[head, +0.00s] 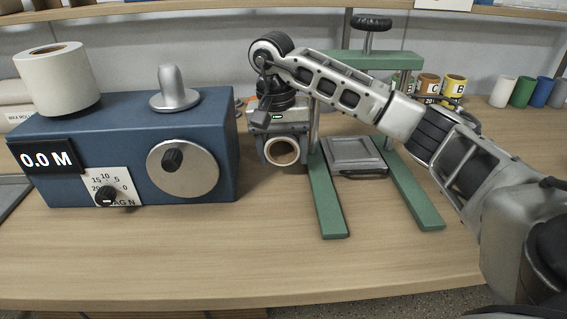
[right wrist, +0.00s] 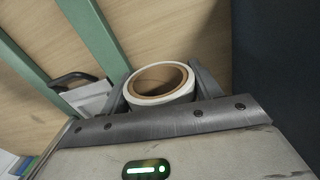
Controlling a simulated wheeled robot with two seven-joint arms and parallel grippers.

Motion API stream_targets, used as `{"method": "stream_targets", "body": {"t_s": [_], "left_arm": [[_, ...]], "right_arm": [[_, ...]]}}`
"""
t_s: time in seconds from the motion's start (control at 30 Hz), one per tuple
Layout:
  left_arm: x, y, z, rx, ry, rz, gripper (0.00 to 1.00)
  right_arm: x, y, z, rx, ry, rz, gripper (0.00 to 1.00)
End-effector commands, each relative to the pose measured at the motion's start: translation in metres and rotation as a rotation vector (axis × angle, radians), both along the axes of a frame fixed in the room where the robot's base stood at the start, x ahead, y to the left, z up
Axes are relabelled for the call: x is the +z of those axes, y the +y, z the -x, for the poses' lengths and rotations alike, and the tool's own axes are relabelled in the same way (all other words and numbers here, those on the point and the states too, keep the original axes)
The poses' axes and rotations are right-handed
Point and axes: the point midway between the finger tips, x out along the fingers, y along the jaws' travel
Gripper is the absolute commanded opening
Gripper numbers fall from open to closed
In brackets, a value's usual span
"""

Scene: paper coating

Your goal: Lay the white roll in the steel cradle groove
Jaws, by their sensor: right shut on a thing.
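A white roll with a brown core (head: 283,164) is held in my right gripper (head: 284,153), between the blue machine and the green stand. Its open end faces the head camera, and its height above the table is hard to judge. In the right wrist view the white roll (right wrist: 158,99) sits between the two dark fingers, hollow core showing. A grey steel plate-like piece (head: 356,152) lies between the green stand's feet; I cannot tell whether it is the cradle, and no groove is clear. My left gripper is not in view.
The blue machine (head: 75,125) stands at the left with another white roll (head: 55,80) on top. The green stand (head: 329,200) has an upright post close to my right gripper. Coloured rolls (head: 453,88) stand at the back right. The front of the table (head: 240,255) is clear.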

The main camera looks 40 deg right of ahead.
Motion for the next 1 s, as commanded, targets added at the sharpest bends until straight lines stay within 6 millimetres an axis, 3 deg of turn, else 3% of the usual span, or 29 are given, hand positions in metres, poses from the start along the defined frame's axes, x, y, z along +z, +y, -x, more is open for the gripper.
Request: {"method": "stream_targets", "body": {"t_s": [0.17,0.9,0.93,1.0], "left_arm": [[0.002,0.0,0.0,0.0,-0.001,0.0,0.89],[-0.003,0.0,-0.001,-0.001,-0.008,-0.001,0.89],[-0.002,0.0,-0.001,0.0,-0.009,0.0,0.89],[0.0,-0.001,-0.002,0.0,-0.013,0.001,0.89]], "right_arm": [[-0.026,-0.001,0.002,0.0,0.004,0.002,0.37],[-0.039,-0.001,0.002,0.0,0.003,0.002,0.37],[-0.04,-0.001,0.002,0.0,0.004,0.002,0.66],[-0.04,-0.001,0.002,0.0,0.004,0.002,0.85]]}}
